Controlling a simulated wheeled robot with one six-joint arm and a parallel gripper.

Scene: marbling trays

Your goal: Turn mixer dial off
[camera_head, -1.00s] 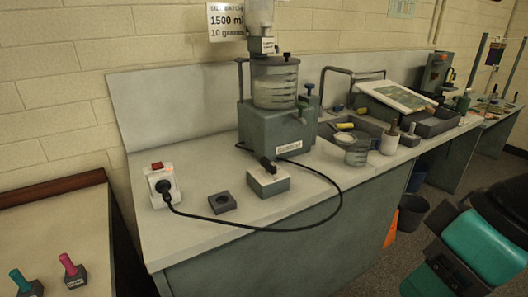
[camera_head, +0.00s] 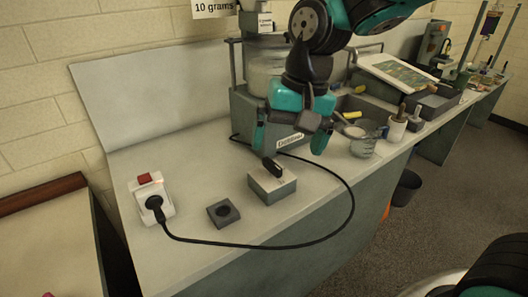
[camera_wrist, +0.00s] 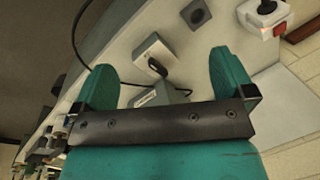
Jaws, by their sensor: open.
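The mixer dial is a black elongated knob (camera_head: 273,167) on top of a small light-grey box (camera_head: 276,187) on the counter. In the wrist view the knob (camera_wrist: 158,67) lies between my two teal fingers, beyond their tips. My gripper (camera_head: 291,140) is open and empty, above and slightly behind the box in the head view. It does not appear to touch the knob. The grey mixer base (camera_head: 240,105) with its label stands behind my gripper and is partly hidden by it. Any off mark on the dial is too small to read.
A black cable (camera_head: 270,247) loops over the counter's front edge from the white socket (camera_head: 151,198) with a red switch. A small dark block (camera_head: 223,212) with a round recess sits between socket and dial box. A clear jug (camera_head: 363,142) stands right of the mixer.

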